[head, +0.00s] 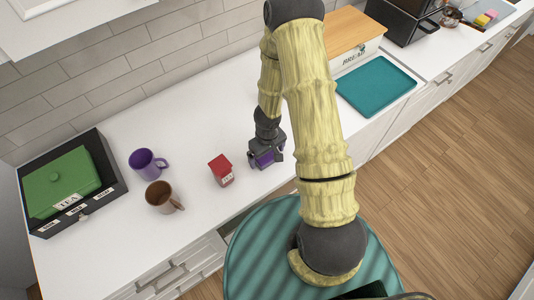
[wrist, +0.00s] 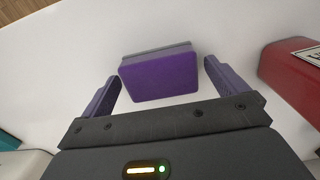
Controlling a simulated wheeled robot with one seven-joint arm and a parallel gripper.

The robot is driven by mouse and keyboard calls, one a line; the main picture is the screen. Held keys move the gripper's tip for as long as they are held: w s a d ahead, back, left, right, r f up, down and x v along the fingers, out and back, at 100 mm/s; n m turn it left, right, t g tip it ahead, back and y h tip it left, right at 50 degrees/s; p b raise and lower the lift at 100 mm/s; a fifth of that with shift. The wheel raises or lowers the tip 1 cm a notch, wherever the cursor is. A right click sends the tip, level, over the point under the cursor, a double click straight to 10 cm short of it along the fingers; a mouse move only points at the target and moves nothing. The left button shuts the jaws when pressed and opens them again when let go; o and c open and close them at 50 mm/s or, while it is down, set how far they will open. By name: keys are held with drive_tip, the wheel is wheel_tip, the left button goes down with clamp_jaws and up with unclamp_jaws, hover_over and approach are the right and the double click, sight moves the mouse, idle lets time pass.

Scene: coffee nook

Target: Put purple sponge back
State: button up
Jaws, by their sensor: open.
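The purple sponge (wrist: 158,78) lies on the white counter in the wrist view, with a grey layer along its far side. My gripper (wrist: 160,70) is open, with one purple finger at each side of the sponge's near part and narrow gaps showing. In the head view my gripper (head: 264,160) is low over the counter, right of the red tea box (head: 221,170). There the purple sponge is hard to tell from the purple fingers.
A purple mug (head: 147,163), a brown mug (head: 160,196) and a black tray (head: 112,171) with a green tea box (head: 62,182) stand to the left. A teal tray (head: 377,87) lies right. Small coloured blocks (head: 487,18) sit at the far right.

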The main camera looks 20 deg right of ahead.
wheel_tip(320, 180, up, 12)
drive_tip(key=p, duration=0.7)
drive_tip(key=shift+f, duration=0.2)
wheel_tip(320, 180, up, 13)
drive_tip(key=m+t+y, duration=0.1)
drive_tip(key=m, duration=0.1)
hover_over(267, 155)
drive_tip(key=s+a, duration=0.2)
drive_tip(key=s+d+r+m+t+h, duration=0.1)
drive_tip(key=s+d+r, duration=0.1)
drive_tip(key=s+r, duration=0.3)
wheel_tip(267, 155, up, 4)
drive_tip(key=shift+s+r+m+t, duration=0.2)
drive_tip(key=shift+s+m+t, duration=0.1)
drive_tip(key=shift+s, duration=0.05)
drive_tip(key=shift+w, duration=0.1)
drive_tip(key=shift+c, duration=0.5)
